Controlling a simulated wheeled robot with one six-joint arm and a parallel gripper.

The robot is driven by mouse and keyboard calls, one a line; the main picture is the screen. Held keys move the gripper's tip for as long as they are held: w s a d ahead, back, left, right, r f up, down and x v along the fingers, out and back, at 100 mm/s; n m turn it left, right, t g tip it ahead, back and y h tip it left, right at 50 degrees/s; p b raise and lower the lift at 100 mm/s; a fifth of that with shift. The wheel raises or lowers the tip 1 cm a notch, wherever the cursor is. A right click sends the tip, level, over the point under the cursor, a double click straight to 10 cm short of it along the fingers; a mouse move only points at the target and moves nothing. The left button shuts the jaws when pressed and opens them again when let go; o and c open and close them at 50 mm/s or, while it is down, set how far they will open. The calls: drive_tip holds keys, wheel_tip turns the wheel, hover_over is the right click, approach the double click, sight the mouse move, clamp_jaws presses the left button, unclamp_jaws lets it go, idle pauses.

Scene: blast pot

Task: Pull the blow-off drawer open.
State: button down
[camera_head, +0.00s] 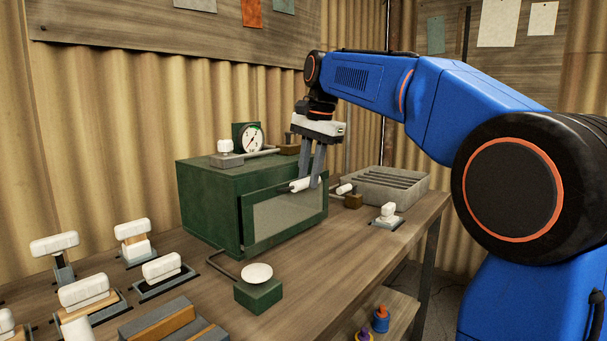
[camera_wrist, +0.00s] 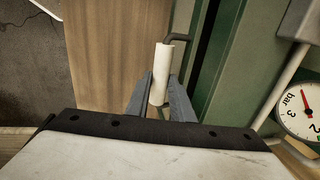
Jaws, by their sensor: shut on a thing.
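The green box (camera_head: 208,205) stands on the bench, with a framed front panel (camera_head: 285,218) that carries a white bar handle (camera_head: 300,184) near its top edge. In the wrist view the white handle (camera_wrist: 161,72) sits between the two fingers, with a bent dark metal rod at its end. My gripper (camera_head: 309,184) reaches down from above and is shut on this handle. A narrow dark gap (camera_wrist: 207,45) shows beside the green front edge in the wrist view; I cannot tell how far the front stands out.
A pressure gauge (camera_head: 250,139) and a white-knobbed lever (camera_head: 226,150) are on top of the box. A white dish on a green block (camera_head: 257,273) stands in front of it. Several white-handled levers (camera_head: 162,268) are at left. A grey slotted tray (camera_head: 385,187) is at right.

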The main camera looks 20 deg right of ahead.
drive_tip(key=s+d, duration=0.8)
drive_tip(key=s, duration=0.4)
drive_tip(key=shift+s+d, duration=0.3)
drive_tip(key=shift+s, duration=0.1)
drive_tip(key=c, duration=1.6)
unclamp_jaws()
drive_tip(key=shift+o, duration=0.2)
wheel_tip(320, 180, up, 17)
drive_tip(key=s+d, duration=0.2)
drive_tip(key=shift+s, duration=0.4)
